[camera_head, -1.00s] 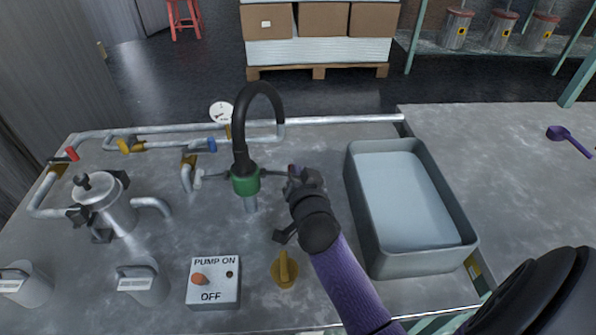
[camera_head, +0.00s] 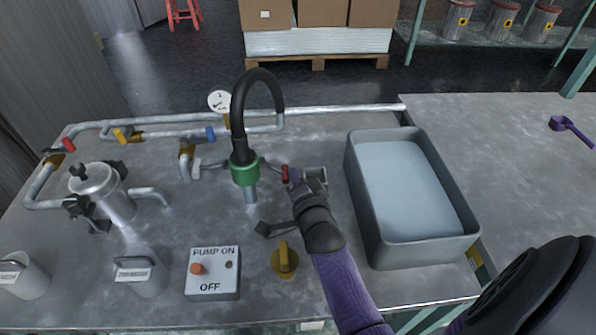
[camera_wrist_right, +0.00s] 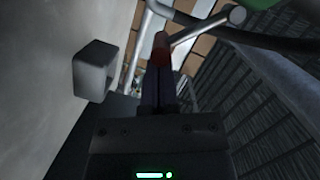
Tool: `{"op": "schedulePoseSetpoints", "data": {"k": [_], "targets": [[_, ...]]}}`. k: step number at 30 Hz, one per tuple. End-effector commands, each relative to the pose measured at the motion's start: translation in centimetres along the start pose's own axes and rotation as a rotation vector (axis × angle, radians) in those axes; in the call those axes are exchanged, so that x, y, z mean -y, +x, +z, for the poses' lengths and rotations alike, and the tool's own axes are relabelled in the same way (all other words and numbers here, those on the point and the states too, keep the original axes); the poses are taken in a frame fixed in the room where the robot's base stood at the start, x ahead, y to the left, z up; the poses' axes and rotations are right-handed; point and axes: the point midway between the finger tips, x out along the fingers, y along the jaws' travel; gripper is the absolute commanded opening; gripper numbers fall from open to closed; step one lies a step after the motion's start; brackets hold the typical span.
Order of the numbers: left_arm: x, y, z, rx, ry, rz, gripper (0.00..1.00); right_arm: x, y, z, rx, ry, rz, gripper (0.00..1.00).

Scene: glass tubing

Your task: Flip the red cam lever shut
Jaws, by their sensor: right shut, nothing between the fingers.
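The cam lever has a thin metal arm and a red end (camera_head: 285,173). It sticks out to the right, roughly level, from the green coupling (camera_head: 245,173) under the black hose. My right gripper (camera_head: 293,179) is shut and empty, its fingertips right beside the red end. In the right wrist view the shut fingers (camera_wrist_right: 158,92) point at the red lever end (camera_wrist_right: 161,45), which shows just past their tips. Whether they touch it I cannot tell. My left gripper is not in view.
A grey basin (camera_head: 365,205) stands right of my right forearm. A yellow knob (camera_head: 285,260) and the pump switch box (camera_head: 212,285) are in front. A steel pot (camera_head: 115,200) and pipes with coloured valve handles are at left.

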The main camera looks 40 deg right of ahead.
Motion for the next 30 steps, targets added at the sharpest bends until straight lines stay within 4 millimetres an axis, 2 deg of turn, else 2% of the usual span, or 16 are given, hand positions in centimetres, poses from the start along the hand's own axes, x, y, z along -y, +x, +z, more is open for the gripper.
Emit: {"op": "schedulePoseSetpoints", "data": {"k": [9, 16, 20, 24, 30], "targets": [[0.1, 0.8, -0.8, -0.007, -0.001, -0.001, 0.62, -0.8, 0.3, 1.4, 0.001, 0.201, -0.050, 0.00], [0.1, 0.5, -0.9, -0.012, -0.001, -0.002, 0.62, -0.4, 0.3, 1.1, 0.001, 0.196, -0.051, 0.00], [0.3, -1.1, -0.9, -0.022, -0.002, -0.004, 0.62, 1.6, 0.1, 0.1, -0.001, 0.199, -0.054, 0.00], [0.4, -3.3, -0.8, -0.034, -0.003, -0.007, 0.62, 4.7, -0.3, -1.5, -0.002, 0.198, -0.056, 0.00], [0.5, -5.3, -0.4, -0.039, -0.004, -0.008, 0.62, 7.5, -0.7, -3.0, -0.001, 0.200, -0.054, 0.00]]}}
